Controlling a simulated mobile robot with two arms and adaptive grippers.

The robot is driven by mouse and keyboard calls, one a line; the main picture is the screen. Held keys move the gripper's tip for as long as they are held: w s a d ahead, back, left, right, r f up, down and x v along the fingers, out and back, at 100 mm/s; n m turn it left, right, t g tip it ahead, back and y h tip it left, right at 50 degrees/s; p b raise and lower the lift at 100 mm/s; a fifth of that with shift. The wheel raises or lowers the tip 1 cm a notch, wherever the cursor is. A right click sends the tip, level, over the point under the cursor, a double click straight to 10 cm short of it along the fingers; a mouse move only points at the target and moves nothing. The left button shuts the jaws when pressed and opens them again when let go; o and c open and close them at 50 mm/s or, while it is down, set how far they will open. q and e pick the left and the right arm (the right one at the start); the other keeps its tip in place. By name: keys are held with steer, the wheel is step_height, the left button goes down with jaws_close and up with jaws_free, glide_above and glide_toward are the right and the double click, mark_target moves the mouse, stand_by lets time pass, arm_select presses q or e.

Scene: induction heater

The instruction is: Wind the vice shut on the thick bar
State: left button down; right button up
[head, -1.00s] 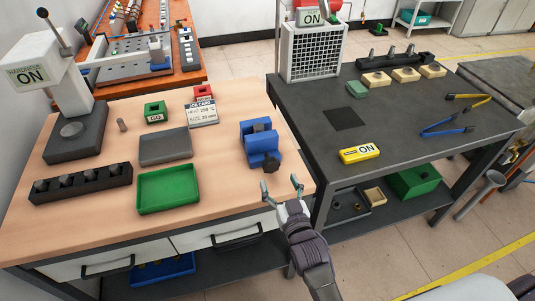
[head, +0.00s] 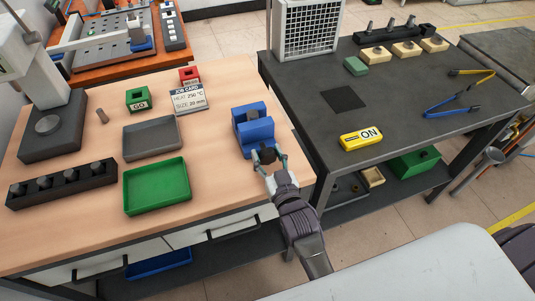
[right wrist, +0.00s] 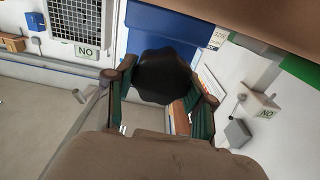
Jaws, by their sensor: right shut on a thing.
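The blue vice (head: 256,138) stands near the right edge of the wooden bench. Its dark lobed knob (head: 267,153) faces my right arm and shows large in the right wrist view (right wrist: 162,76). My right gripper (head: 270,163) is shut on the knob, with one finger on each side of it. Between the vice jaws there is a small grey shape; I cannot tell for certain that it is the thick bar, or whether the jaws touch it. My left gripper is not in view.
A green tray (head: 157,187), a grey tray (head: 152,138), a black rack (head: 62,184) with several stubs and a job card (head: 188,98) lie left of the vice. A dark table (head: 395,90) with a yellow ON block (head: 361,138) stands to the right.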

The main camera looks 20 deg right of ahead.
steer(key=shift+c, duration=1.1)
steer(key=shift+r+m+p, duration=0.2)
steer(key=shift+m+p, duration=0.4)
steer(key=shift+f+m, duration=0.15)
steer(key=shift+m, duration=0.35)
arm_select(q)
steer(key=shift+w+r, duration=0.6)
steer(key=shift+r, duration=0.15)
arm_select(e)
steer(key=o, duration=1.1)
steer(key=shift+w+f, duration=0.1)
steer(key=shift+w, duration=0.05)
steer(key=shift+o, duration=0.2)
